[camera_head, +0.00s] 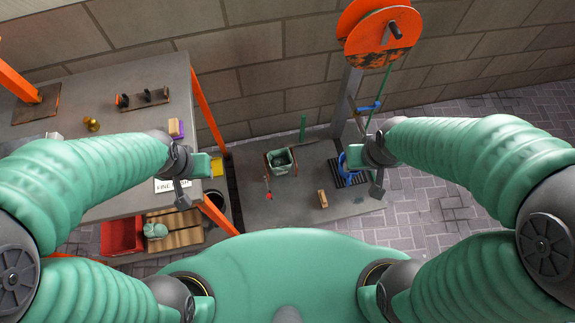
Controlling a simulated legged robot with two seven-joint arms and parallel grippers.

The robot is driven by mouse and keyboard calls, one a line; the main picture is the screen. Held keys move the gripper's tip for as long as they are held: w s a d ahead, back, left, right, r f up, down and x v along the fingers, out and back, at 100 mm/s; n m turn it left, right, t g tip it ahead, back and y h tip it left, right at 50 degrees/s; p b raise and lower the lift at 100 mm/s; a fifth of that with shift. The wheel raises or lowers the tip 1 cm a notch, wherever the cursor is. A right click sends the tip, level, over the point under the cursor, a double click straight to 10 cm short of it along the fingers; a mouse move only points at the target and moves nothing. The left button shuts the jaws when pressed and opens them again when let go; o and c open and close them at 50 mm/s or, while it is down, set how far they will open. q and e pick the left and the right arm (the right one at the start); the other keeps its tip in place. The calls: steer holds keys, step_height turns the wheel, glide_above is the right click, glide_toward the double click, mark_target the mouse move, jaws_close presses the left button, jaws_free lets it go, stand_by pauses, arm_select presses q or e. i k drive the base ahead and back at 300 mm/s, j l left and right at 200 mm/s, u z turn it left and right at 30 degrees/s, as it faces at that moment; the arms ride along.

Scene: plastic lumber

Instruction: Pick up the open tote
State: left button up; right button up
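A small open green tote (291,164) stands on the grey floor slab near the middle of the view, with its dark inside showing. Reddish-brown strips run along its sides. My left gripper (184,194) is to the left of the tote, over the edge of the workbench. My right gripper (377,189) is to the right of the tote, in front of a blue ring. Both grippers are apart from the tote. Their fingers are small and partly hidden by the wrists, so their opening is unclear. I see nothing held in either.
The workbench (60,92) with orange legs is at left, with a red bin (122,236) under it. A tan block (322,198) and a red-tipped item (269,196) lie near the tote. An orange reel (372,40) stands at back right. Paving at right is clear.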

mark_target(280, 161)
steer(key=j+u, duration=0.75)
steer(key=u, duration=0.15)
